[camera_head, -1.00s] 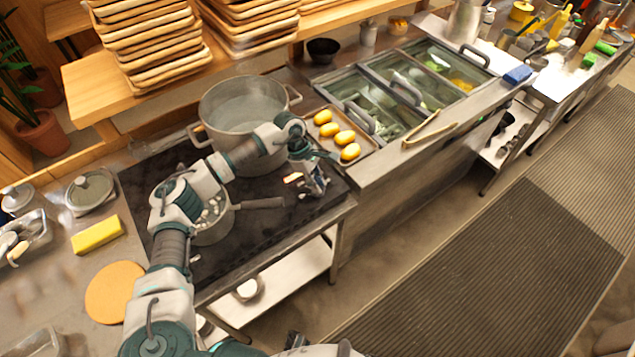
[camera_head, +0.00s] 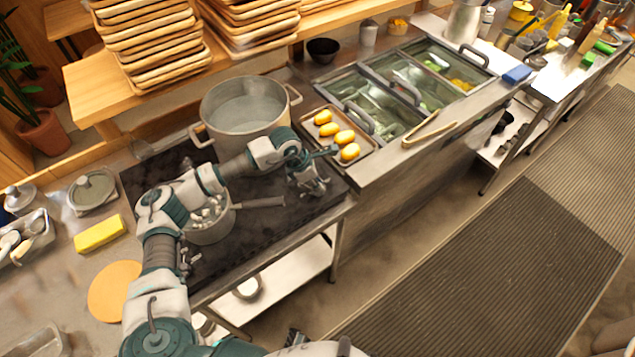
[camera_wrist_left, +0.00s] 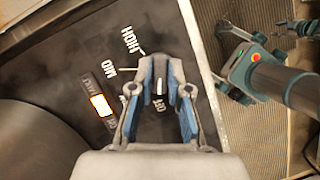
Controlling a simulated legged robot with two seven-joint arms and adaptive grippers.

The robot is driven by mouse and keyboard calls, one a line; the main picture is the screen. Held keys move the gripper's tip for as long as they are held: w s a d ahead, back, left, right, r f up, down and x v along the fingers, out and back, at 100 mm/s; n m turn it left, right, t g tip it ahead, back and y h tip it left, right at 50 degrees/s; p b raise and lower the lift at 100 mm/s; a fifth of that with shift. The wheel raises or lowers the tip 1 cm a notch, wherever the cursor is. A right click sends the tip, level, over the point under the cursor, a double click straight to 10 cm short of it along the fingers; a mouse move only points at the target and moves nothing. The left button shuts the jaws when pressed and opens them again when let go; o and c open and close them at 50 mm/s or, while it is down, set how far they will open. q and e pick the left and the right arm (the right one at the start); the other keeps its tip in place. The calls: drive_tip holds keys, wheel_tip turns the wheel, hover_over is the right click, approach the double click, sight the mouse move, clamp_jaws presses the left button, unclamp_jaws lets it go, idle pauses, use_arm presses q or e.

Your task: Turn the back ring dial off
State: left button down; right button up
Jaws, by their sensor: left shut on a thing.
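In the left wrist view, a dark dial (camera_wrist_left: 159,84) with a white pointer line sits on the black cooktop panel. Printed marks surround it, one reading HIGH and one reading OFF, the latter below the dial by my fingers. The pointer line runs roughly up and down in that view. A small orange indicator light (camera_wrist_left: 100,104) is lit beside it. My left gripper (camera_wrist_left: 160,88) has its blue-padded fingers closed on either side of the dial. In the head view my left gripper (camera_head: 316,188) is at the cooktop's right end and hides the dial.
A large pot (camera_head: 243,108) of liquid stands at the back of the cooktop (camera_head: 228,262). A saucepan (camera_head: 212,230) stands nearer the front, partly behind my left arm. A tray of yellow rolls (camera_head: 368,146) lies right of the pot, close to my left wrist.

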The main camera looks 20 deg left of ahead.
use_arm(q)
drive_tip(key=shift+a+n, duration=0.1)
drive_tip(key=shift+n, duration=0.2)
drive_tip(key=c, duration=1.1)
unclamp_jaws()
drive_tip(key=v, duration=1.1)
drive_tip(key=shift+a+r, duration=0.2)
drive_tip(key=shift+r, duration=0.2)
